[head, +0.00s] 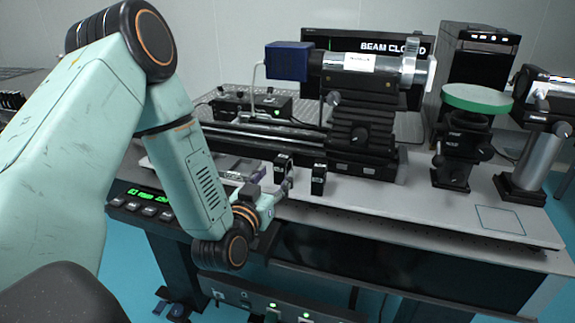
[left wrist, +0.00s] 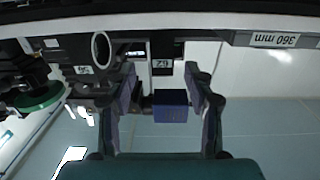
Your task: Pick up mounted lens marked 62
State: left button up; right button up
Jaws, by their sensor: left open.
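The mounted lens marked 62 (left wrist: 162,56) is a small black mount with a white label, upside down in the left wrist view. In the head view the left one of two small black mounts (head: 283,165) on the table's front part appears to be it. My left gripper (head: 271,183) is open at the table's front edge, just in front of that mount. In the left wrist view its fingers (left wrist: 158,80) stand apart, with the 62 label between their tips. Whether they touch the mount I cannot tell. My right gripper is not in view.
A second black mount (head: 318,179) stands close on the right. A blue-ended device (head: 288,60) on a black stage is behind. A green disc on a post (head: 477,99) stands right. The white table (head: 405,206) is bare between the second mount and a marked square (head: 500,220).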

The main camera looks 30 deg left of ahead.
aim_at(284, 156)
pick_arm(q)
jog(key=shift+w+a+r, duration=0.1)
jog(key=shift+w+a, duration=0.2)
jog(key=shift+w, duration=0.2)
jog(key=shift+w+a+r, duration=0.1)
jog(key=shift+w+a, duration=0.15)
jog(key=shift+w, duration=0.25)
jog(key=x, duration=0.4)
jog(key=shift+w+d+b, duration=0.25)
jog(key=shift+w+b, duration=0.05)
jog(key=shift+w+a+r, duration=0.1)
jog(key=shift+w+a, duration=0.05)
jog(key=shift+a, duration=0.05)
jog(key=shift+c, duration=0.2)
jog(key=shift+d, duration=0.1)
jog(key=c, duration=0.9)
grip_shut()
